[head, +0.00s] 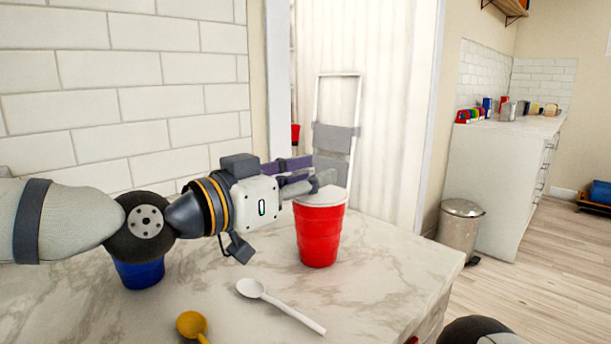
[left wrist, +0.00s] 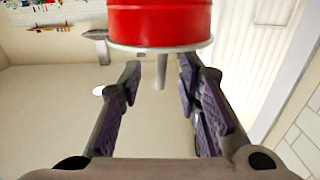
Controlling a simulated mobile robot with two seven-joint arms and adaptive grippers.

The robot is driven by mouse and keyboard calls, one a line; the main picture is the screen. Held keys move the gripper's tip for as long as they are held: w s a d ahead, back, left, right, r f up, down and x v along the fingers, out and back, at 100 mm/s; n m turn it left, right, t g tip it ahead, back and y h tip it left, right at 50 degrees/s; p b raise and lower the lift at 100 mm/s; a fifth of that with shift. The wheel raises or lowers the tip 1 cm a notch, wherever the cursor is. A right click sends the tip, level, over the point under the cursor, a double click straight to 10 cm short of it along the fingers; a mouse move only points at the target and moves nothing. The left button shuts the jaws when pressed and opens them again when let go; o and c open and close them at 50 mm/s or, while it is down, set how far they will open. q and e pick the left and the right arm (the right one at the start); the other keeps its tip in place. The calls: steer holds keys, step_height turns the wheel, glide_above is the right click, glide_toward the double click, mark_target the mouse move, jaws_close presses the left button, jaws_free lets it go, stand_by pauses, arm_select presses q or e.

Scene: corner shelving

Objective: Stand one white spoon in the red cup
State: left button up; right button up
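The red cup (head: 319,240) with a pale rim stands upright on the marble counter. My left gripper (head: 318,182) is just above the cup's rim. In the left wrist view, which looks upside down, the left gripper (left wrist: 162,95) has its fingers spread apart. The red cup (left wrist: 160,20) lies beyond them. A short pale stick (left wrist: 162,72), apparently a spoon handle, sticks out past the rim between the fingers, touching neither. The cup's inside is hidden. Another white spoon (head: 282,306) lies on the counter in front of the cup. My right gripper is not visible.
A blue cup (head: 138,274) stands behind my left arm, partly hidden. A yellow spoon (head: 192,325) lies at the counter's front, cut off by the picture edge. The marble counter (head: 385,265) is clear right of the red cup. A metal bin (head: 460,227) stands beyond on the floor.

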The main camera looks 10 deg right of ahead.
arm_select(q)
steer(key=v, duration=1.2)
